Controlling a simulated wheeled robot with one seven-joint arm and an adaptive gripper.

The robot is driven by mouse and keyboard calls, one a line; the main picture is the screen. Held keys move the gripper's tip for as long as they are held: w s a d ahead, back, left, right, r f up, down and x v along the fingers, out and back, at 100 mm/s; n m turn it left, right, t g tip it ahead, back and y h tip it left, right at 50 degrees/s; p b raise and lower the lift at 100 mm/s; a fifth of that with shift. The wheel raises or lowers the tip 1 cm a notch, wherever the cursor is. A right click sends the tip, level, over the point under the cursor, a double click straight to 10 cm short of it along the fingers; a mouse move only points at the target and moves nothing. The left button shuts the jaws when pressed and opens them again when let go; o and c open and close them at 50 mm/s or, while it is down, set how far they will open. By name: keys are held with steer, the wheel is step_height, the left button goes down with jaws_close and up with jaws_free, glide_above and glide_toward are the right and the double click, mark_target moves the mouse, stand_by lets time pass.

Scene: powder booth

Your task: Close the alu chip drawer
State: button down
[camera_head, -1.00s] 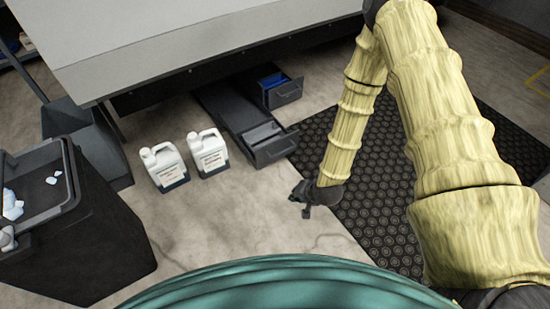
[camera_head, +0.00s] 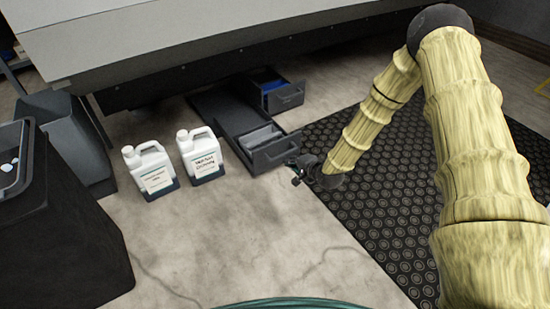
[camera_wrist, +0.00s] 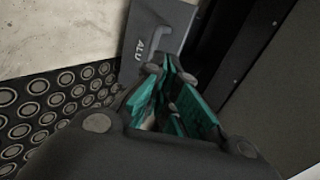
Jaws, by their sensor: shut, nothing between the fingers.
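The alu chip drawer shows in the wrist view as a grey front (camera_wrist: 150,40) with an ALU label and a bar handle, just beyond my fingertips. In the head view, the nearer of two pulled-out drawers (camera_head: 272,154) appears to be this one; its label is not legible there. It stands open, with a grey interior. My gripper (camera_head: 297,173) is low, just in front and to the right of that drawer's front. In the wrist view my gripper (camera_wrist: 169,72) is shut and empty, its teal finger pads pointing towards the drawer front. Contact cannot be told.
A second open drawer (camera_head: 284,98) with blue inside sits behind, under the big grey machine (camera_head: 200,40). Two white jugs (camera_head: 150,170) (camera_head: 202,156) stand left of the drawers. A dark bin (camera_head: 60,230) is at far left. A studded black mat (camera_head: 385,220) lies right; the front floor is clear.

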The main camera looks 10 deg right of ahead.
steer(key=b, duration=0.5)
glide_toward(271, 149)
step_height(271, 149, down, 4)
steer(key=w+b, duration=0.1)
steer(key=w, duration=0.1)
steer(key=w+a+b, duration=0.1)
steer(key=shift+w+a+r, duration=0.1)
steer(key=shift+w+a, duration=0.05)
steer(key=shift+w, duration=0.2)
steer(key=shift+w+a+b, duration=0.3)
steer(key=shift+w+b, duration=0.2)
steer(key=shift+w, duration=0.15)
steer(key=shift+w+r, duration=0.1)
steer(key=shift+a+r, duration=0.1)
